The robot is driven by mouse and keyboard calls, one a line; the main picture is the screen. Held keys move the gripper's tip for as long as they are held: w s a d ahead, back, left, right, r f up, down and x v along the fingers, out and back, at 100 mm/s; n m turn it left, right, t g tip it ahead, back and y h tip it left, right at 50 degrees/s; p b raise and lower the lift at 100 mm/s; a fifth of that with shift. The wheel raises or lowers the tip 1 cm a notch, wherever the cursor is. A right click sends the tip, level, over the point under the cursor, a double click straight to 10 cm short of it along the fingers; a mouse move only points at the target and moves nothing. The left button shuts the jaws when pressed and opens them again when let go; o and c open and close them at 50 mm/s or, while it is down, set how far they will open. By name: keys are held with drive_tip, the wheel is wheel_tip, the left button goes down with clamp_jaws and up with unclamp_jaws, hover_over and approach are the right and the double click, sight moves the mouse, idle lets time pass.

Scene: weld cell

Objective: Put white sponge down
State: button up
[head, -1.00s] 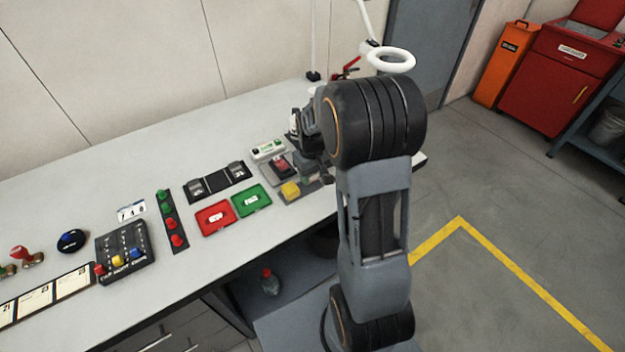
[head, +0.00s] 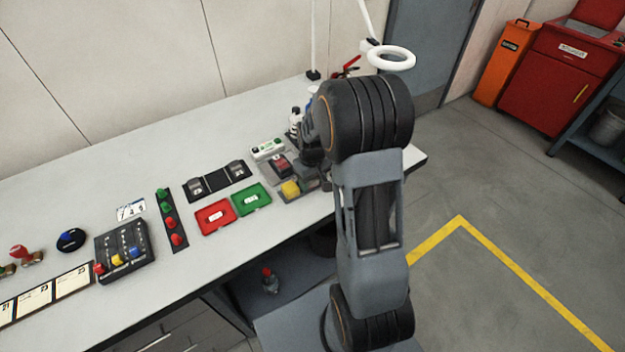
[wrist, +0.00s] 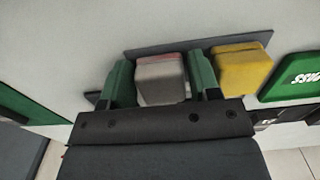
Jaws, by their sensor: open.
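The white sponge (wrist: 160,85), pale grey with a reddish top edge, sits on the dark mat (wrist: 150,50) in the wrist view. My gripper (wrist: 161,85) is open, with one green finger on each side of the sponge. The fingers are close to its sides; I cannot tell whether either touches. A yellow sponge (wrist: 243,70) stands on the same mat just right of the right finger. It also shows in the head view (head: 290,188), where my arm mostly hides the gripper and the white sponge cannot be made out clearly.
A green tray (head: 252,199) and a red tray (head: 215,216) lie left of the mat. A red switch box (head: 280,165) and a white button box (head: 267,149) stand behind it. Bottles (head: 295,122) are close behind my wrist. The bench's back left is clear.

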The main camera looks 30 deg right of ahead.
wheel_tip(320, 180, up, 12)
drive_tip(key=s+a+r+t, duration=0.2)
drive_tip(key=s+a, duration=0.2)
drive_tip(key=s, duration=0.3)
drive_tip(key=s+a+r+m+t, duration=0.1)
drive_tip(key=s+a+r, duration=0.1)
drive_tip(key=s+a, duration=0.3)
drive_tip(key=s, duration=0.3)
drive_tip(key=shift+a+r+t, duration=0.25)
drive_tip(key=shift+r+t, duration=0.1)
drive_tip(key=shift+t, duration=0.05)
drive_tip(key=shift+d, duration=0.1)
